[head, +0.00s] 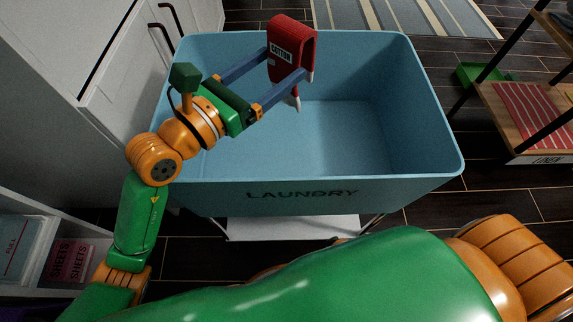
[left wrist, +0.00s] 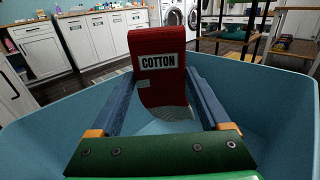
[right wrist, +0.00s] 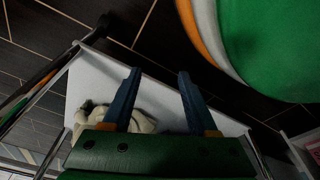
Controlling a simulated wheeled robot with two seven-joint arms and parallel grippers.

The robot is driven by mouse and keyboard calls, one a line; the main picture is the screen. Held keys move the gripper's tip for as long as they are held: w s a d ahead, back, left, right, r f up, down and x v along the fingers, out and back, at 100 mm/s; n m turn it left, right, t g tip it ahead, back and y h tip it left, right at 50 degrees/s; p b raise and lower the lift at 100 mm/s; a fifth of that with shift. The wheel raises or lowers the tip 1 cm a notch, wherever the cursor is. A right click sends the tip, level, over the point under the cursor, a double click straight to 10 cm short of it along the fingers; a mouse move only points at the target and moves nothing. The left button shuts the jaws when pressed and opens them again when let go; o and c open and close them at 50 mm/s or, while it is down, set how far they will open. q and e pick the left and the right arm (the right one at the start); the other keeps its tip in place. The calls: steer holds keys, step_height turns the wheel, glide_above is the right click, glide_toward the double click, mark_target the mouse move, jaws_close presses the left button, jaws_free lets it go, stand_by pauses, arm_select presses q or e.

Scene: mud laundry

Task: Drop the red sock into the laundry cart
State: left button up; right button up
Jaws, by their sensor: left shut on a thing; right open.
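The red sock (head: 281,50), with a white toe and a "COTTON" label, hangs between the blue fingers of my left gripper (head: 287,63). It also fills the middle of the left wrist view (left wrist: 158,75). My left gripper is shut on it. The sock is over the open blue laundry cart (head: 400,192), toward its back, with its toe against the cart's interior in the picture. The exact height above the floor of the cart is hard to tell. My right gripper (right wrist: 158,76) is open and empty, near the white lower shelf (right wrist: 90,75); it is hidden in the head view.
A cream cloth (right wrist: 140,112) lies on the cart's lower shelf. White cabinets (head: 105,65) stand at the left. A rack with a wooden shelf (head: 505,115) stands at the right, a green tray (head: 480,73) beside it. A striped rug (head: 400,17) lies behind the cart.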

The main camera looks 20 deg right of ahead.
arm_select(q)
steer(key=o, duration=1.2)
steer(key=v, duration=0.7)
